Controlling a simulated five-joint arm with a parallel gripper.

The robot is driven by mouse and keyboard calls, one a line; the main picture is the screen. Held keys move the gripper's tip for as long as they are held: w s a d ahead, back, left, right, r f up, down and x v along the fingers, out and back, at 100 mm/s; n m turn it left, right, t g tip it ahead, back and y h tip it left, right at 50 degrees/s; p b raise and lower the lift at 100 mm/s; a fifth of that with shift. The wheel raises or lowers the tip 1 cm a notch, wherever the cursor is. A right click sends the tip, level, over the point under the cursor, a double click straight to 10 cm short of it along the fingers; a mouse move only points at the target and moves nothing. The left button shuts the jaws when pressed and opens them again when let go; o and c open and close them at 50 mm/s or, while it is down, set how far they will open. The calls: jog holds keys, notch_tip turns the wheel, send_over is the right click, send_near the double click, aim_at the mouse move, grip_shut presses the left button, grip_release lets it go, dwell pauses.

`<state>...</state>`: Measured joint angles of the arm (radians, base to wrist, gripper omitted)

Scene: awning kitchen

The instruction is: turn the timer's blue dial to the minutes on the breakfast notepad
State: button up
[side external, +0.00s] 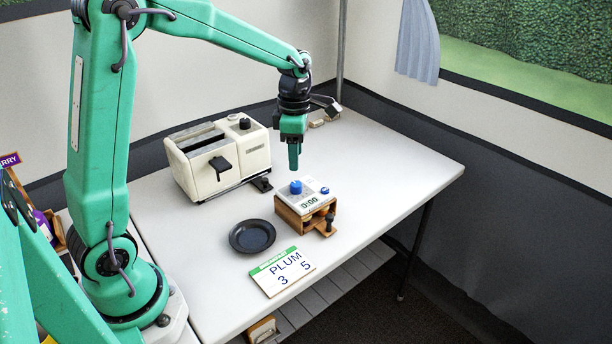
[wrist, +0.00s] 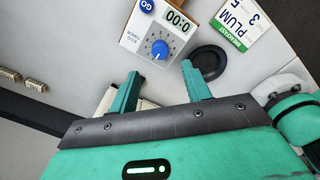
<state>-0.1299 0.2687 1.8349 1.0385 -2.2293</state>
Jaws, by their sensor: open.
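The timer (side external: 314,193) is a white box in a wooden stand on the white table, and its display reads 0:00. It also shows in the wrist view (wrist: 137,37). The larger blue dial (side external: 296,187) is on its top face, seen from above in the wrist view (wrist: 160,49). The breakfast notepad (side external: 282,270) lies flat at the front, with a green header, the word PLUM and the digits 3 and 5. My gripper (side external: 294,168) points down above the table, just behind the blue dial and apart from it. Its fingers (wrist: 160,82) are spread and empty.
A cream toaster (side external: 222,160) with a dark lever stands behind and left of the timer. A dark plate (side external: 252,236) lies left of the timer. A small blue button (side external: 325,190) sits beside the dial. The right part of the table is clear.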

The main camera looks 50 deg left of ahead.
aim_at(296, 184)
jog(key=shift+f, duration=0.1)
jog(key=shift+f, duration=3.8)
jog(key=shift+c, duration=0.5)
jog(key=c, duration=0.9)
